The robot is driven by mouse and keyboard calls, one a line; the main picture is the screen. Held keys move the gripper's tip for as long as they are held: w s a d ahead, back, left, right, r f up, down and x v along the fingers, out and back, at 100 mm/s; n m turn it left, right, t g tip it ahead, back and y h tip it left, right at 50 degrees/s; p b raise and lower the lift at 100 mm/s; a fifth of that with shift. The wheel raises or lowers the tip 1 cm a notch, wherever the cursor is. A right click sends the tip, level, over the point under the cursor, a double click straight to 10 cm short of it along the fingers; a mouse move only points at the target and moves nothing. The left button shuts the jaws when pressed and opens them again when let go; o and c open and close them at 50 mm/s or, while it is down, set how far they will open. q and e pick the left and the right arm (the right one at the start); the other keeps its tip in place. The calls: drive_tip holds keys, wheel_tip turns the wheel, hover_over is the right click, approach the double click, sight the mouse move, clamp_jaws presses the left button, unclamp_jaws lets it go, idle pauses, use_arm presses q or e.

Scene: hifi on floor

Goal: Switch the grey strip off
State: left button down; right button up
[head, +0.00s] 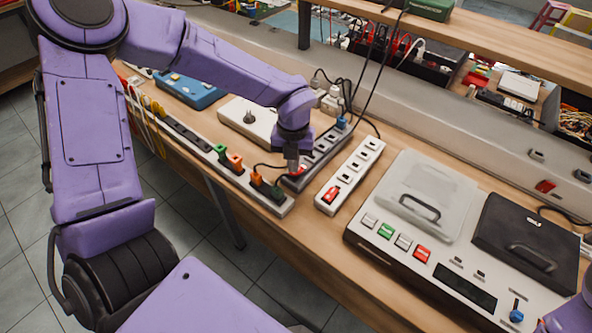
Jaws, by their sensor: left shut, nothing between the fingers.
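The grey strip (325,146) lies on the wooden bench near the middle of the head view, running from lower left to upper right. Plugs sit at its far end, one of them blue (341,122). A red switch (299,171) shows at its near end. My left gripper (292,169) points down over this near end, shut and empty, with its fingertips at or just beside the red switch. I cannot tell whether they touch it. The gripper partly hides the switch, so its position is unclear. My right gripper is not in view.
A white strip (350,176) with its own red switch (331,195) lies just right. A long strip with coloured plugs (220,152) runs along the front edge. A white box (250,119) stands behind. A large device (420,238) with coloured buttons fills the right. Black cables hang above.

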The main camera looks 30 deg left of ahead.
use_arm(q)
drive_tip(key=shift+s+f+b, duration=0.1)
drive_tip(key=shift+f+b, duration=0.65)
drive_tip(key=shift+f, duration=0.25)
idle(0.6)
wheel_tip(320, 180, up, 7)
drive_tip(key=p, duration=0.6)
drive_tip(key=shift+r, duration=0.1)
idle(0.5)
